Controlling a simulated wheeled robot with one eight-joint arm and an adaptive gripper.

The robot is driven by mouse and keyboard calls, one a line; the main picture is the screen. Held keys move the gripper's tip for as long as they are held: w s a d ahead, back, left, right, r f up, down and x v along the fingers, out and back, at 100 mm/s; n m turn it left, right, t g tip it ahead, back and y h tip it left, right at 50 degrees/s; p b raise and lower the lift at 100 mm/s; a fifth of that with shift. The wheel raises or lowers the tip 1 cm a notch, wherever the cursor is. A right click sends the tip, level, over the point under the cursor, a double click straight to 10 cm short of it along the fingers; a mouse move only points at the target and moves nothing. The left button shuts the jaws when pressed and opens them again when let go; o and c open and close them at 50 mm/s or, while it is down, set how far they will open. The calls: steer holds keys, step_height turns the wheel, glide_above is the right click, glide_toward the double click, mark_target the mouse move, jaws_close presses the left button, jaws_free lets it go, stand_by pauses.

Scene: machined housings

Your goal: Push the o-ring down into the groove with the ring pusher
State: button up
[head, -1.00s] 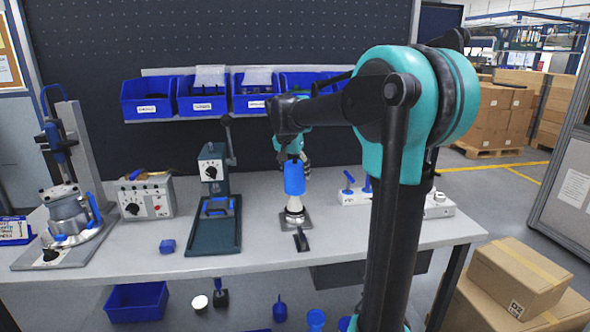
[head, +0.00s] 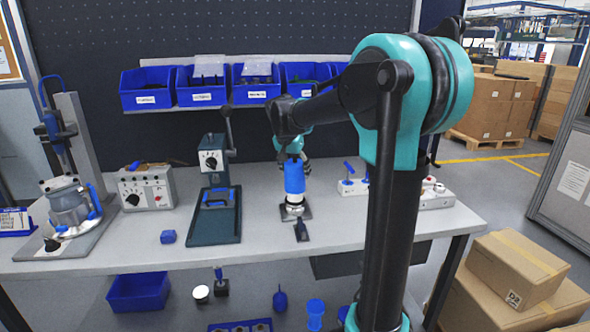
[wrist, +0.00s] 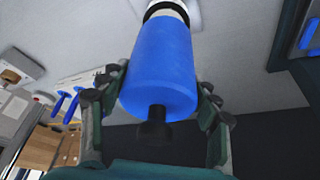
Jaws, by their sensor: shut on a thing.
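The ring pusher, a blue cylinder (head: 294,178), stands upright over a silver housing (head: 292,209) on the bench. In the wrist view the pusher (wrist: 165,65) has a black knob at its near end. My gripper (wrist: 160,98) is shut on it, one finger on each side. At the pusher's far end a thin black ring (wrist: 169,5) shows against a pale part; it looks like the o-ring, but I cannot tell whether it sits in the groove. The pusher hides most of the silver cone.
A dark clamp-like piece (head: 302,229) is in front of the housing. A lever press (head: 213,205) stands to the left, and a white strip with blue handles (head: 350,182) to the right. Blue bins (head: 203,92) hang behind. Bare bench (head: 262,235) lies between press and housing.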

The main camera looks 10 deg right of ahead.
mark_target(295, 184)
steer(key=shift+o, duration=0.2)
steer(key=shift+f, duration=2.75)
steer(key=shift+c, duration=0.2)
steer(key=shift+r, duration=5.9)
